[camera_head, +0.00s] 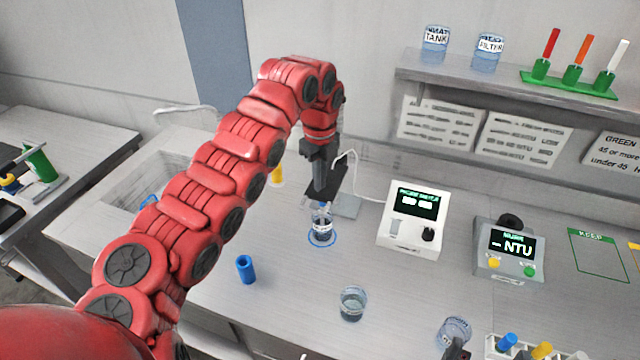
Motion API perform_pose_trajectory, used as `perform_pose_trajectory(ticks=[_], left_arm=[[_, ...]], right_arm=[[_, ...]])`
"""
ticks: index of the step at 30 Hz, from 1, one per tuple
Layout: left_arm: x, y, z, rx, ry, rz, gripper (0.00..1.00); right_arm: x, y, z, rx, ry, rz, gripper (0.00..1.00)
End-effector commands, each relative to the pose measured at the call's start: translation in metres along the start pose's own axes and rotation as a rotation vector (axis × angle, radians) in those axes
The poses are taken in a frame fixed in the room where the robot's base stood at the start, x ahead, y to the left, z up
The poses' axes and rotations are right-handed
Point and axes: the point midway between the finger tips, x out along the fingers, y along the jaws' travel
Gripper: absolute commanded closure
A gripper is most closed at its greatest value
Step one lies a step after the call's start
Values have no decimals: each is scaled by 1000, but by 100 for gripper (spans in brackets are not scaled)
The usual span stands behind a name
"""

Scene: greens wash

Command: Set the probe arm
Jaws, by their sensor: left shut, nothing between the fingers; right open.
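The probe stand has a grey base plate (347,207) and a dark probe arm (334,180), partly hidden by my gripper. A white cable runs from it to the white meter (412,219). A small clear beaker (322,225) with dark contents stands on a blue ring mark below the arm's front end. My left gripper (319,184) is shut and empty, pointing down at the probe arm; I cannot tell whether they touch. Only a dark tip of my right gripper (457,350) shows at the bottom edge, near a clear cup (453,332); it is open.
A blue cylinder (245,268) and a glass of liquid (352,303) stand in front. The NTU meter (508,250) and a green KEEP square (598,252) are to the right. A rack (495,346) sits bottom right. A shelf (500,84) overhangs the back; a sink (150,182) lies left.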

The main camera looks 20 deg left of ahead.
Motion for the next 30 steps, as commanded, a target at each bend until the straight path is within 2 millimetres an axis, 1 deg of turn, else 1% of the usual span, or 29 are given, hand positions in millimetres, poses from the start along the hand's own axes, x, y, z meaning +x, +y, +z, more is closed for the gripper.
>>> perform_pose_trajectory(ticks=[1, 4, 16, 19, 30], left_arm=[[-10, 0, 0, 0, -2, -1, 100], [-22, 0, 0, 1, -2, 0, 100], [-64, 0, -1, 1, 1, 1, 100], [-68, 0, 0, 1, 0, 1, 100], [-66, 0, 0, 1, 0, 0, 100]], right_arm=[[6, 0, -1, 0, 0, 0, 0], [13, 1, -2, 0, 0, 0, 0], [41, 2, -7, 0, 0, 0, 0], [42, 2, -7, 0, 0, 0, 0], [41, 2, -7, 0, 0, 0, 0]])
